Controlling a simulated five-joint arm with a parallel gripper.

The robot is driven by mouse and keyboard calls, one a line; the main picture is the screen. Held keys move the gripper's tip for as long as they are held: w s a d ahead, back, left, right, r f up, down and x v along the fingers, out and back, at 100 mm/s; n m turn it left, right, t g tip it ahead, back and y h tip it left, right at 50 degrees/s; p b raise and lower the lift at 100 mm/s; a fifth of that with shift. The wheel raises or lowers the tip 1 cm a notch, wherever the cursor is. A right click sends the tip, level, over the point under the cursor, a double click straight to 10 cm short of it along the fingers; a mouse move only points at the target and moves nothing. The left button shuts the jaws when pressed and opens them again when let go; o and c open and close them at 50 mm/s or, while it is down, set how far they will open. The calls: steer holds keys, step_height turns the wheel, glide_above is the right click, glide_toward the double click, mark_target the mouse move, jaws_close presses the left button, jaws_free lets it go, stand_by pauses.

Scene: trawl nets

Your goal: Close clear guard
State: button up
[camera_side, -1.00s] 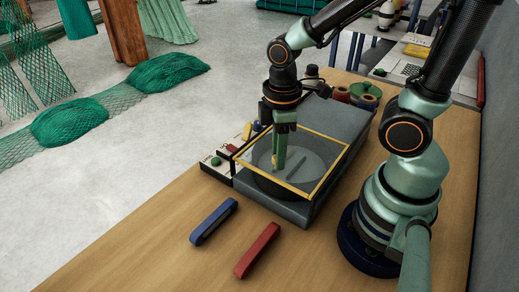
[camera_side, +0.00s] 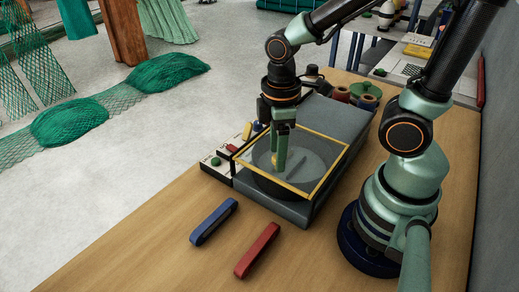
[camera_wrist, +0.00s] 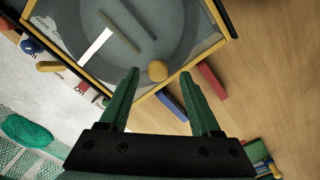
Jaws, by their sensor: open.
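The clear guard (camera_side: 310,186), a see-through panel in a yellow frame, lies low over the round plate of a grey machine (camera_side: 338,125). From these views I cannot tell whether it is fully shut. A small round yellow knob (camera_wrist: 157,71) is near the guard's front edge in the wrist view. My gripper (camera_wrist: 160,73) is open, with its two green fingers on either side of the knob. Whether they touch it is unclear. In the side view my gripper (camera_side: 280,172) points down over the guard, and its fingers mostly hide the knob.
A white control panel (camera_side: 212,161) with a green button (camera_side: 215,162) and other coloured controls adjoins the machine's left. A blue bar (camera_side: 214,222) and a red bar (camera_side: 257,250) lie in front on the wooden table. Spools (camera_side: 364,97) stand behind.

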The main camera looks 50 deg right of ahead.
step_height(320, 180, up, 11)
steer(key=shift+r, duration=0.15)
stand_by(0.4)
steer(key=w+d+m+t, duration=0.1)
steer(key=m+t, duration=0.1)
steer(key=m, duration=0.1)
steer(key=w+d+m+t, duration=0.1)
steer(key=m, duration=0.2)
steer(key=w+d+m+t, duration=0.1)
steer(key=w+m+t, duration=0.1)
steer(key=shift+d+r+m+t, duration=0.3)
steer(key=shift+m, duration=0.1)
stand_by(0.3)
